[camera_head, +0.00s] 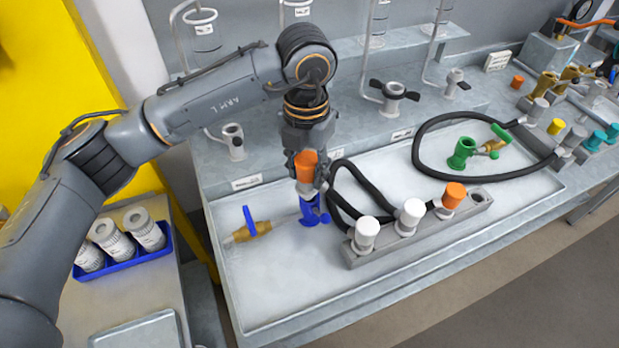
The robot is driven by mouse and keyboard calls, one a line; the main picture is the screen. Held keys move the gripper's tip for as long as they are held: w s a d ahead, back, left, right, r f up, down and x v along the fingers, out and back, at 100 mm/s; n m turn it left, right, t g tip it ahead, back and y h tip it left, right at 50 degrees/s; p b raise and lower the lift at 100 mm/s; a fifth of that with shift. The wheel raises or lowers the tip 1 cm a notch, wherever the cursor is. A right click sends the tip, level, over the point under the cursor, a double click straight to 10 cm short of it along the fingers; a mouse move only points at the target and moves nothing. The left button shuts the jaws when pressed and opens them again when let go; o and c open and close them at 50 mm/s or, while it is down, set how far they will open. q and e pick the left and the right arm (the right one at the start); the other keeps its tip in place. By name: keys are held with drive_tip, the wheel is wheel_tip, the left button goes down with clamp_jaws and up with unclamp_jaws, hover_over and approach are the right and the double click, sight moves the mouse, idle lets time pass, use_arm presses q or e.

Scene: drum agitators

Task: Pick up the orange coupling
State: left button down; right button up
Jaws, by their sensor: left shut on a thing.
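My left gripper (306,185) is shut on an orange coupling (306,159), which shows between the fingers. It is above the left part of the white-floored tray (285,285). A blue fitting (310,212) shows directly below the fingertips; I cannot tell whether the held piece touches it. Another orange-topped piece (455,194) sits upright in the grey rack (405,238), to the right of two white-topped pieces (367,232) (411,213). My right gripper is out of view.
A brass valve with a blue lever (250,228) lies left of the gripper. Black hoses (358,178) loop close on its right. A green fitting (463,153) is farther right. A blue crate of white bottles (122,258) stands at left. The tray's front left is clear.

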use_arm(q)
drive_tip(key=s+a+r+b, duration=0.2)
drive_tip(key=s+r, duration=0.4)
drive_tip(key=s, duration=0.5)
drive_tip(key=shift+r+b, duration=0.25)
drive_tip(key=shift+b, duration=0.25)
